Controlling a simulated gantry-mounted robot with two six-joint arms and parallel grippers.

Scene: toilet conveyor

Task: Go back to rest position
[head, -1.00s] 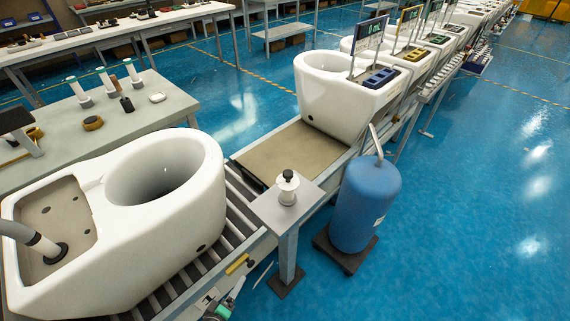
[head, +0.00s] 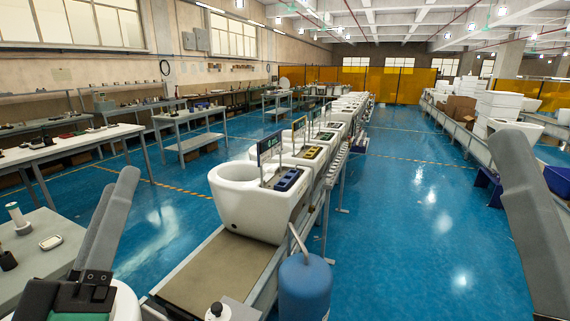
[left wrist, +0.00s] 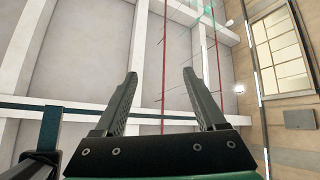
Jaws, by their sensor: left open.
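My left gripper (head: 116,184) is at the lower left of the head view, with its grey fingers pointing up. It shows again in the left wrist view (left wrist: 159,76), its two fingers spread apart with nothing between them, against the ceiling and wall. A long grey finger of my right gripper (head: 530,215) rises at the right edge of the head view. Its other finger does not show, so I cannot tell its opening.
White toilet bodies (head: 240,205) stand in a row on the conveyor (head: 205,270). A blue tank (head: 304,288) stands beside it. Part of a near white toilet (head: 125,303) shows below my left gripper. A grey bench (head: 40,250) is at left. The blue floor (head: 410,240) at right is clear.

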